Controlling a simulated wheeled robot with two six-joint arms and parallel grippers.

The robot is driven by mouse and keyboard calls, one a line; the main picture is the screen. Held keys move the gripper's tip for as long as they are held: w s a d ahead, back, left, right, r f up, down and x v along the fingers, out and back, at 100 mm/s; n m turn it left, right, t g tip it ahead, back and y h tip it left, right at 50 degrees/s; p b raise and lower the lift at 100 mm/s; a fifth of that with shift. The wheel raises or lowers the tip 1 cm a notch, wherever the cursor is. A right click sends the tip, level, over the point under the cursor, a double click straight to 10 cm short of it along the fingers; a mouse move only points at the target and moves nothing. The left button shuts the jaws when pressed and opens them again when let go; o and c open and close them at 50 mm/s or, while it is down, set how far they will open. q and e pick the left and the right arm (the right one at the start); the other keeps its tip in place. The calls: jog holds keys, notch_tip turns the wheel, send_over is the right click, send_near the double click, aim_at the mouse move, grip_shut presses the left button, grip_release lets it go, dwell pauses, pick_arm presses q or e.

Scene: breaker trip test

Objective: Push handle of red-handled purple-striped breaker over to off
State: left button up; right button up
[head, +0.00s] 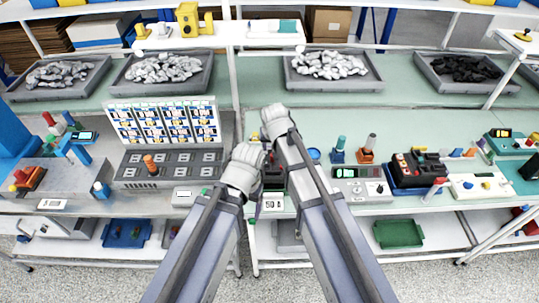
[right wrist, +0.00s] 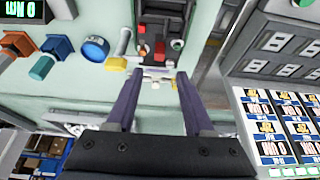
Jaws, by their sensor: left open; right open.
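A dark breaker unit with red parts (right wrist: 160,30) shows at the top of the right wrist view, beyond the fingers. In the head view a dark unit with a little red (head: 274,181) shows partly between my arms. I cannot make out a purple stripe or the handle's position. My right gripper (right wrist: 157,76) is open and empty, its two fingers apart and pointing toward the unit; I see no contact. In the head view my left gripper (head: 243,160) is left of the unit; its fingers are largely hidden by its wrist.
A grey slotted panel with an orange peg (head: 150,165) and a card board (head: 163,122) stand left. A blue round cup (head: 314,154), teal and orange pegs and a grey meter (head: 360,189) stand right. Grey bins of parts line the back.

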aim_at(272, 159)
jog(key=b+x, duration=0.7)
jog(key=x, duration=0.1)
jog(key=shift+f, duration=0.1)
dwell(0.4)
grip_shut()
dwell(0.4)
